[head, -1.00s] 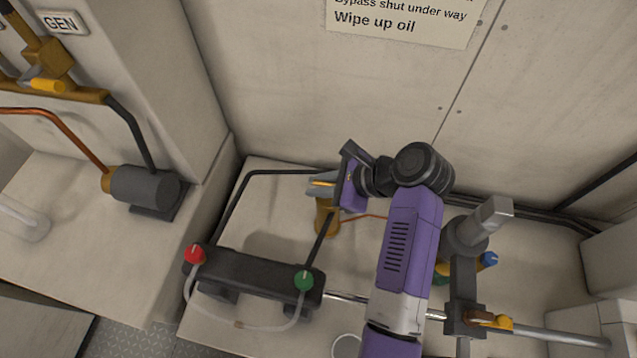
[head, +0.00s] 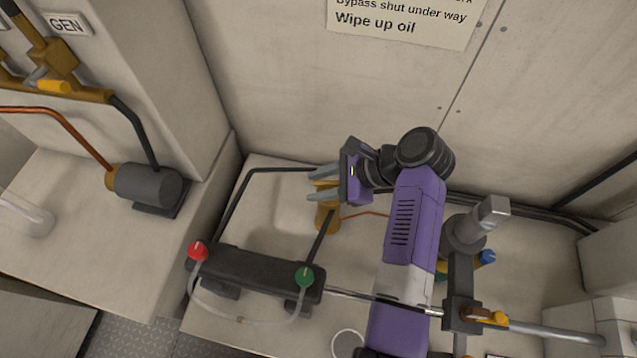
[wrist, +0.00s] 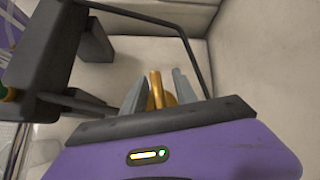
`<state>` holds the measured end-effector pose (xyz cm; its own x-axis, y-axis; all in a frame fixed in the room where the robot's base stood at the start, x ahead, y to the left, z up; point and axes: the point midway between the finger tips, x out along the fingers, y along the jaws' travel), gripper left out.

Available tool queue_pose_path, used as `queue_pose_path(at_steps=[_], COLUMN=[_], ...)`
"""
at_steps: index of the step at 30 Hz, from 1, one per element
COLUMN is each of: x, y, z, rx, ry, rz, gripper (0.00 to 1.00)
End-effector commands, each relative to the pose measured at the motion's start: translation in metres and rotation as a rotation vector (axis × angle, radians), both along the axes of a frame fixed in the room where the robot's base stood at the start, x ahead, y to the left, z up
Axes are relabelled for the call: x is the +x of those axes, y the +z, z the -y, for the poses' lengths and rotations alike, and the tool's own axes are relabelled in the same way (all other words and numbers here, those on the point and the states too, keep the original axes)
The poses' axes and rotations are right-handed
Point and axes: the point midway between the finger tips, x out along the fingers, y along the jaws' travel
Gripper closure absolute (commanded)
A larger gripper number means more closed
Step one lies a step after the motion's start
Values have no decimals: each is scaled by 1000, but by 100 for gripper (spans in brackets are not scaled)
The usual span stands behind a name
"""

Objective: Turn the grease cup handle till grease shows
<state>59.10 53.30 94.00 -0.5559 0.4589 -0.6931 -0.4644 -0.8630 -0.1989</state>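The brass grease cup (head: 327,216) stands on the pale bench near the back wall, with a thin copper pipe running right from it. My gripper (head: 324,184) reaches it from the right, and its two grey fingers are spread apart around the cup's upper part. In the wrist view, the cup's brass handle (wrist: 156,90) stands between the fingers of my gripper (wrist: 156,92), with a gap on the right side. My fingers and palm partly hide the cup top. I cannot see any grease.
A black block with a red knob (head: 198,251) and a green knob (head: 304,277) stands in front of the cup. A black pipe (head: 240,202) bends behind it. A grey shaft fitting (head: 459,290) stands right of my arm. A motor (head: 148,186) is at left.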

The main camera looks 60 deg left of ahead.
Motion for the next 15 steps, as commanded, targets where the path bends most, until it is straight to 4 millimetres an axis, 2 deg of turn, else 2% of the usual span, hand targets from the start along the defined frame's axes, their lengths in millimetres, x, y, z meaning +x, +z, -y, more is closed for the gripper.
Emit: queue_pose_path(at_steps=[8, 15], x=[0, 16], y=[0, 19], z=[1, 13], rx=[-2, 0], ry=[0, -1], rz=[-1, 1], gripper=[66, 66])
